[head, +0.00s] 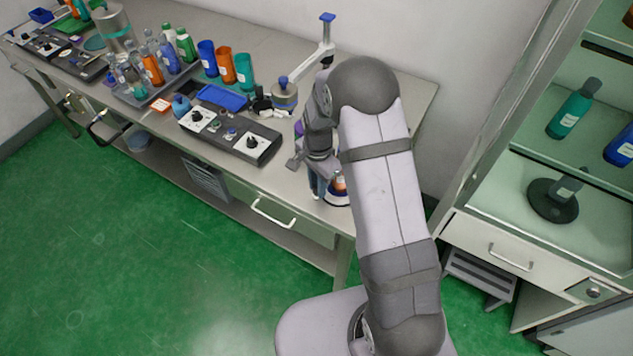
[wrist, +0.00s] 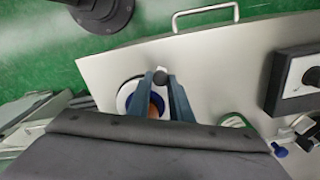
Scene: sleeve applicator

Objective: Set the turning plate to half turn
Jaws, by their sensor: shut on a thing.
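The turning plate is a round white disc with a dark blue ring near the table's front edge, at the lower middle of the wrist view (wrist: 124,96). In the head view its rim (head: 337,202) shows beside my arm, partly hidden. An orange-brown thing (wrist: 155,104) stands on it. A dark round knob (wrist: 160,76) sits at the plate's edge. My gripper (wrist: 161,80) is shut on this knob, its two bluish fingers closing from either side. In the head view my gripper (head: 316,192) points down at the table's right end. Any turn marks on the plate are hidden.
A grey control box with dials (head: 231,135) lies left of my gripper. A metal canister (head: 285,97) and blue-topped stand (head: 327,40) are behind. Several bottles and cups stand farther left. A glass-shelved cabinet (head: 500,180) is at right. The table's front edge is close.

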